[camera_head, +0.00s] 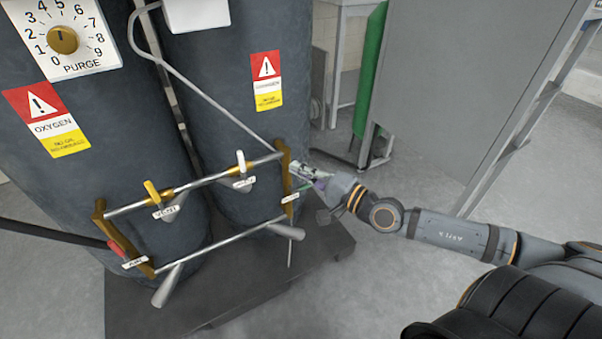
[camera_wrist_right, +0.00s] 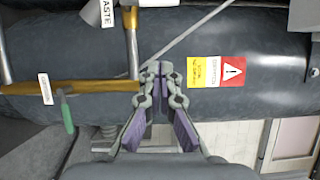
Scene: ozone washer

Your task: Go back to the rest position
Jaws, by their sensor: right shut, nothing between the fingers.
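My right gripper (camera_head: 308,172) reaches in from the right in the head view, just right of the right brass bracket (camera_head: 284,172) of the pipe frame. In the right wrist view the fingers of my right gripper (camera_wrist_right: 158,72) are together with nothing between them. The brass bracket (camera_wrist_right: 75,87) lies to the left of the fingertips there; I cannot tell whether they touch it. A green valve handle (camera_wrist_right: 67,115) hangs from that bracket, clear of the fingers. My left gripper is not in view.
Two large dark tanks with an oxygen warning label (camera_head: 45,120) and a second label (camera_head: 267,80) stand on a dark base plate (camera_head: 230,305). A purge dial (camera_head: 63,40) is at top left. A grey cabinet (camera_head: 470,90) stands behind right. Floor at lower right is partly open.

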